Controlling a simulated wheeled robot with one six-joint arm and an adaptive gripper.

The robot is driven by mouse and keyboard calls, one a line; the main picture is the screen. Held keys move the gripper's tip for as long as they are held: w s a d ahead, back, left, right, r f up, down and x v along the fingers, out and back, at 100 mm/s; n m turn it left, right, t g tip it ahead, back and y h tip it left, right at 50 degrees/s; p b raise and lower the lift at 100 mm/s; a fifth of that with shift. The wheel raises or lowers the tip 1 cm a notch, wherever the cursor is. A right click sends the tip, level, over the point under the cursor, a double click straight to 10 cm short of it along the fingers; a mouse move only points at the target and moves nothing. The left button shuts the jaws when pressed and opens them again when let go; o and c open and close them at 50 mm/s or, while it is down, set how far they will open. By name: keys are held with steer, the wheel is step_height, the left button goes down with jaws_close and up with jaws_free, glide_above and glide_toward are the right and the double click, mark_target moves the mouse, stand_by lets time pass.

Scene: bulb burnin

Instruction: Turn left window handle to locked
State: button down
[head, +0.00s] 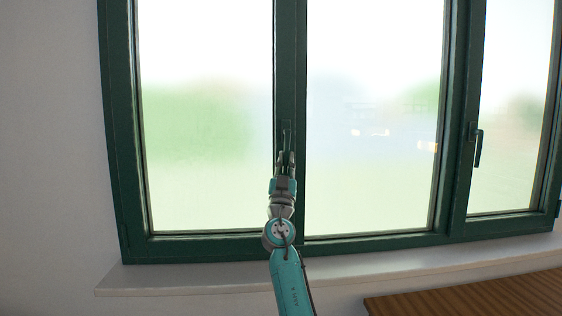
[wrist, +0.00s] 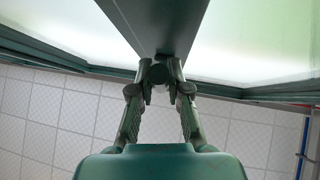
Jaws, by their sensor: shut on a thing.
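The left window handle (head: 287,136) is on the dark green upright between the left and middle panes. Only a thin upper part of it shows in the head view, above my gripper (head: 286,158), which covers the rest. In the wrist view, the two fingers of my gripper (wrist: 159,77) are closed on the dark end of the handle (wrist: 158,72), right at the green frame. How the handle's hidden part is turned cannot be told.
A second dark handle (head: 477,145) hangs downward on the right-hand upright. A pale sill (head: 180,277) runs below the window. A slatted wooden surface (head: 470,297) stands at the lower right. The wall at the left is bare.

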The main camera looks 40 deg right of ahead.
steer(key=shift+s+d+n+t+y, duration=0.25)
steer(key=shift+n+t+y, duration=0.25)
steer(key=shift+n, duration=0.4)
steer(key=c, duration=1.1)
jaws_free()
steer(key=shift+w, duration=0.1)
steer(key=shift+f, duration=0.1)
steer(key=shift+s+a+f, duration=0.2)
steer(key=shift+a+f, duration=0.05)
steer(key=shift+f, duration=0.05)
steer(key=v, duration=1.1)
